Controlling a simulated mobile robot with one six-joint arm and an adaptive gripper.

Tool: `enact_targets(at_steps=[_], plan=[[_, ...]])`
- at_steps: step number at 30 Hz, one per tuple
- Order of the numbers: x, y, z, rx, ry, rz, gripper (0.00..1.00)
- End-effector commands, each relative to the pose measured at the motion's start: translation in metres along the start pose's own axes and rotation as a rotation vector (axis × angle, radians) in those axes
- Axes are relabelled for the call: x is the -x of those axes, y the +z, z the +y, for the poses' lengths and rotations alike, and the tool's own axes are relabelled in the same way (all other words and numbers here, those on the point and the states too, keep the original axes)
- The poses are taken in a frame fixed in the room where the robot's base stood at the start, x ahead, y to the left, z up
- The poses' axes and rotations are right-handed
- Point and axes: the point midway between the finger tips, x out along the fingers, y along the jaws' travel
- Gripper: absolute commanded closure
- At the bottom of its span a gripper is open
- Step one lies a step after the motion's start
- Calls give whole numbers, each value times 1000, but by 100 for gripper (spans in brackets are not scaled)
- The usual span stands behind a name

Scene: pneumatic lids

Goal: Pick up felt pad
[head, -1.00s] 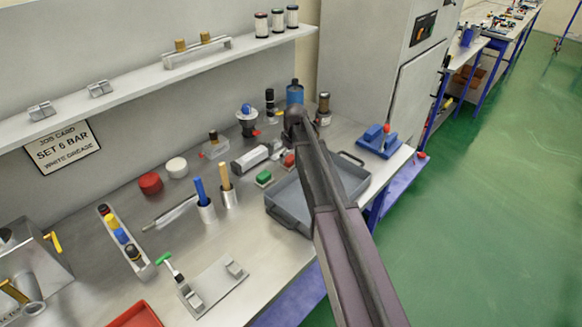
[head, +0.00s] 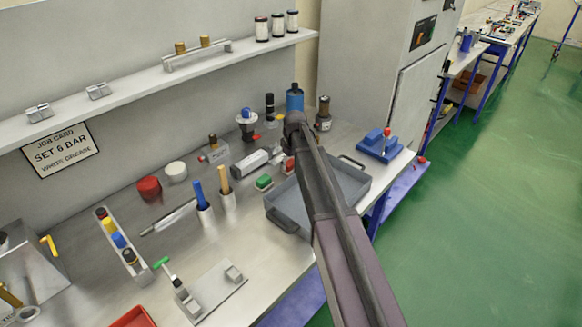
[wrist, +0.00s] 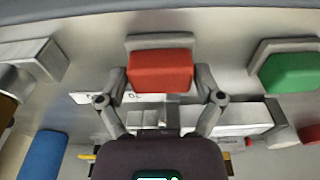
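In the wrist view a red block (wrist: 160,71), likely the felt pad, sits against a grey holder (wrist: 160,41). The fingers of my gripper (wrist: 161,85) stand on either side of it, very close; firm contact is not clear. A similar green block (wrist: 289,73) in a grey holder is to the right. In the head view the green block (head: 264,182) is on the bench, left of the grey tray. The red block (head: 289,166) is partly hidden there by my arm, and my fingertips are hidden too.
The grey tray (head: 283,220) lies just right of the blocks. A pale rectangular block (head: 250,164) is close behind the green one. Upright blue and tan handles (head: 224,182) stand to the left. A blue bottle (head: 295,98) stands behind my arm.

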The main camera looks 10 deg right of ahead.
Motion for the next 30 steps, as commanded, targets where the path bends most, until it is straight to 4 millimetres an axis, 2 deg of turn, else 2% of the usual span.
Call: enact_targets(at_steps=[1,3,4,5,6,20,30], plan=[[0,0,0,0,0,0,48],[0,0,0,0,0,0,68],[0,0,0,0,0,0,73],[0,0,0,0,0,0,74],[0,0,0,0,0,0,81],[6,-1,0,0,0,0,81],[31,-4,0,0,0,0,81]])
